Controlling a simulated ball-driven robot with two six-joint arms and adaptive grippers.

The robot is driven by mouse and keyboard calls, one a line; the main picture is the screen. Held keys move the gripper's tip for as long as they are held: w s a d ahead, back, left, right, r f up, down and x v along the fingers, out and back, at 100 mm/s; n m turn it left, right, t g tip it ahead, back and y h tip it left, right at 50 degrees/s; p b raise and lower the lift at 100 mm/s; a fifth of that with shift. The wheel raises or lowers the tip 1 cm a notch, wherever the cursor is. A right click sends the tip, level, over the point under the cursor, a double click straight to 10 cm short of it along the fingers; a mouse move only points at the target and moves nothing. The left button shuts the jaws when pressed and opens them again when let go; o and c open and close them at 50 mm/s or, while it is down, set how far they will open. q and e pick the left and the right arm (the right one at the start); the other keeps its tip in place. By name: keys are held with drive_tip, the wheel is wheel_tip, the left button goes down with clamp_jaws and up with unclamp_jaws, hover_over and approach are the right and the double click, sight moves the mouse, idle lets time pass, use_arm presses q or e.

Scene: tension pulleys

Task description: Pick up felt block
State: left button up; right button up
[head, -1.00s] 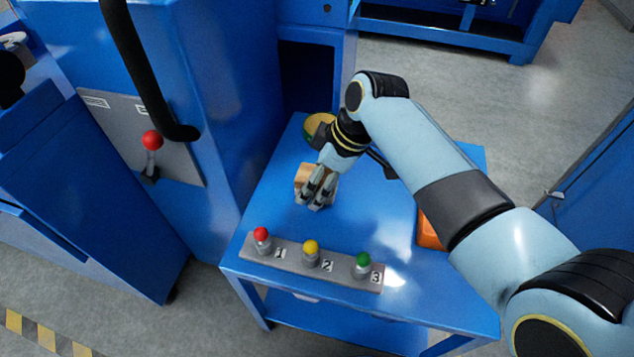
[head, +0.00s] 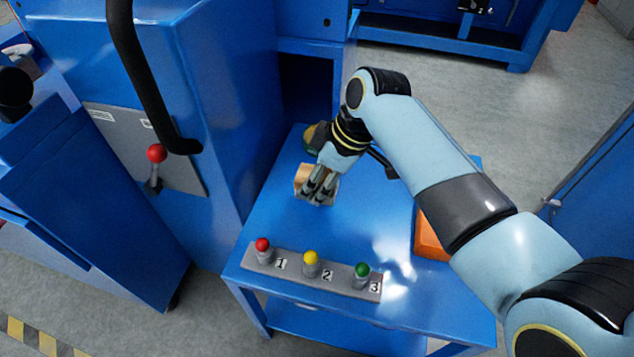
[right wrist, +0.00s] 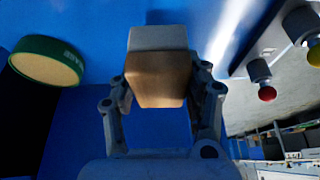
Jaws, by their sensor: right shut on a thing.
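The felt block (head: 303,174) is a small tan wooden block on the blue table, seen partly behind my right gripper (head: 318,194) in the head view. In the right wrist view the block (right wrist: 157,75) shows a brown wooden face and a pale grey layer. It sits between the two fingers of my right gripper (right wrist: 160,100), which is shut on it. The head view does not clearly show how far the block is above the table. My left gripper is not in view.
The blue table (head: 350,225) bears a grey strip with red, yellow and green knobs (head: 312,272) at its front. A round green-rimmed tin (right wrist: 48,60) stands near the block. An orange item (head: 430,238) is partly behind my right arm. A blue cabinet (head: 225,110) stands to the left.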

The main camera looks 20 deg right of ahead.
drive_tip(key=s+d+r+p, duration=0.4)
drive_tip(key=s+d+r, duration=0.3)
drive_tip(key=d+r, duration=0.1)
drive_tip(key=shift+s+d, duration=0.3)
drive_tip(key=shift+d, duration=0.15)
drive_tip(key=o, duration=0.6)
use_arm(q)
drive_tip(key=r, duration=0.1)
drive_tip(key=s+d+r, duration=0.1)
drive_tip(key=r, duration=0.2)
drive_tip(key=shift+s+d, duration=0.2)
use_arm(e)
drive_tip(key=c, duration=0.5)
drive_tip(key=shift+o, duration=0.2)
